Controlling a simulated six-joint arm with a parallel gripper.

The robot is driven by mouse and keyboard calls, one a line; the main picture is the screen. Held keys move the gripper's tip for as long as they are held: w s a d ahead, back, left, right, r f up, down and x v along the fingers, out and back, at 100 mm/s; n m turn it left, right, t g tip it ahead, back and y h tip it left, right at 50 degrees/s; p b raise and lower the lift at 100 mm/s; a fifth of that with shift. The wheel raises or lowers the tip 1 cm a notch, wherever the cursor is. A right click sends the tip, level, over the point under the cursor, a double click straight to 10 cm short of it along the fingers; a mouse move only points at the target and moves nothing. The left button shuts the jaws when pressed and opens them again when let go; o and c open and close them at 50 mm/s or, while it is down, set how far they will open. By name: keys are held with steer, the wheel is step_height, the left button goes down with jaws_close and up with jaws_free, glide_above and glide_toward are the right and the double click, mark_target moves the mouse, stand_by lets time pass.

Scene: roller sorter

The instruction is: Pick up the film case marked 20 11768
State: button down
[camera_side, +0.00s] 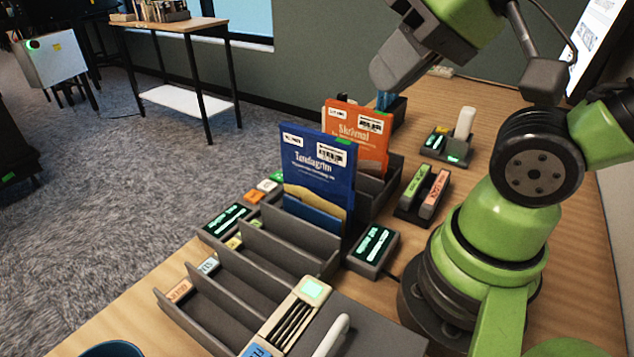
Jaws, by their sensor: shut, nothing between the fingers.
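A tall blue case (317,170) with the title "Tandagrim" stands upright in a dark sorter rack (290,240), with white labels at its top edge. An orange case (357,135) titled "Skriemal" or similar stands upright behind it, partly hidden by the blue one. The small print on their labels is too small to read, so I cannot tell which bears 20 11768. My gripper (385,80) is at the top, above and to the right of the orange case, apart from both. It is shut and empty; its fingertips are hard to make out.
Small dark display boxes (372,248) flank the rack. A holder with green and pink sticks (425,193) and a tray with a white cylinder (464,122) stand on the right. A light slotted box (292,318) is in front. The rack's front slots look empty.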

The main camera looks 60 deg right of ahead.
steer(key=c, duration=1)
jaws_free()
steer(key=n+g+h, duration=0.2)
steer(key=n+g, duration=0.2)
steer(key=g, duration=0.3)
glide_above(316, 133)
steer(key=f, duration=0.5)
steer(key=shift+s+f, duration=0.2)
steer(key=shift+s, duration=0.05)
steer(key=shift+w+f, duration=0.1)
steer(key=shift+f, duration=0.2)
steer(key=shift+w+f, duration=0.2)
steer(key=shift+f, duration=4.6)
steer(key=shift+f, duration=0.25)
steer(key=shift+c, duration=0.4)
